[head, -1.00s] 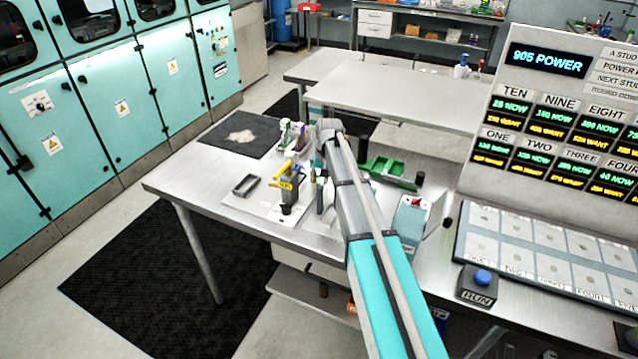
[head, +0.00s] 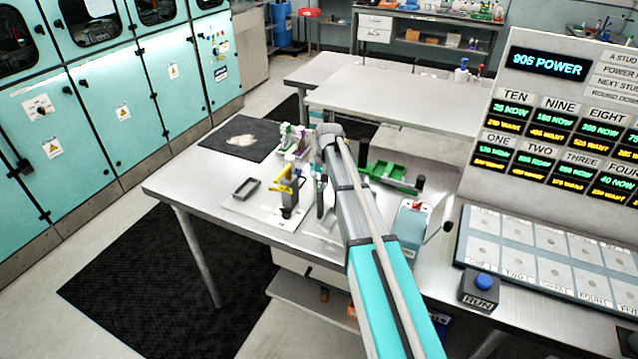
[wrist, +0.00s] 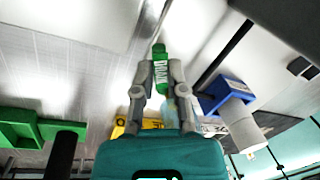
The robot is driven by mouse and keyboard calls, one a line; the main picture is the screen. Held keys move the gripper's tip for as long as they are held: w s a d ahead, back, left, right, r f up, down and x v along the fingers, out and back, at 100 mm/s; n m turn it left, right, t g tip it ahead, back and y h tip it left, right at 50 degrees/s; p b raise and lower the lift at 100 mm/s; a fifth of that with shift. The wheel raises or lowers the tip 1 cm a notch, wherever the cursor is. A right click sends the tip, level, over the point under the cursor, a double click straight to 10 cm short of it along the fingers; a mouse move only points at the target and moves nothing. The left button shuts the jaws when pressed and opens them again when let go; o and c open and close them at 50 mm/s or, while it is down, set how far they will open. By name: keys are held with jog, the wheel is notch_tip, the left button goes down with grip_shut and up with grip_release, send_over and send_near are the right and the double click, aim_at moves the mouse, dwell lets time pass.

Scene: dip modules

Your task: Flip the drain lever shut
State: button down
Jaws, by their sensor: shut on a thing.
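In the wrist view, the drain lever is a green piece (wrist: 159,54) with white lettering that reads DRAIN. My gripper (wrist: 160,72) has its two grey fingers on either side of it, shut on it. The lever's lower part and its pivot are hidden between the fingers and behind the gripper body. In the head view, my arm reaches over the bench and hides most of the gripper and the green lever. A dark stand with a yellow part (head: 284,171) is just left of the arm there.
A green tray (head: 393,172) lies right of the arm, and a blue-grey box with a red top (head: 411,222) stands nearer. A small dark tray (head: 246,188) and a black mat (head: 240,139) lie to the left. The wrist view also shows a blue block (wrist: 232,92) and a white cylinder (wrist: 243,127).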

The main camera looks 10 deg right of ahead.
jog(key=shift+a+m, duration=0.1)
jog(key=shift+m, duration=0.2)
jog(key=shift+a+m, duration=0.15)
jog(key=shift+m, duration=0.45)
jog(key=c, duration=0.7)
grip_release()
jog(key=shift+n, duration=0.4)
